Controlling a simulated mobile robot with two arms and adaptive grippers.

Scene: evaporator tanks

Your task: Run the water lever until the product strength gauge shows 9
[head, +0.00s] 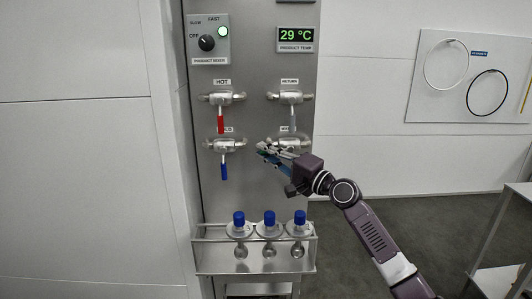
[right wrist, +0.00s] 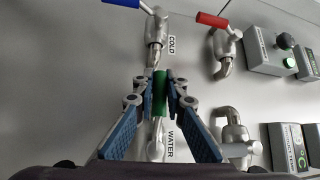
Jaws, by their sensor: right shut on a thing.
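The water valve (head: 289,137) is on the grey steel panel in the head view, lower right of the valve group, partly covered by my gripper. Its green lever (right wrist: 160,92) shows in the right wrist view, beside the WATER label, pointing toward the cold valve, across the direction of the blue lever. My right gripper (head: 264,150) is shut on it, with the fingertips on both sides of the green grip in the right wrist view. The product strength gauge cannot be seen in either view. My left gripper is not in view.
The blue cold lever (head: 224,171) and red hot lever (head: 221,124) hang down at the left. A product temp display (head: 296,40) reads 29 °C. The mixer knob (head: 206,43) is above. A steel rack (head: 253,262) with three blue-capped bottles stands below my gripper.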

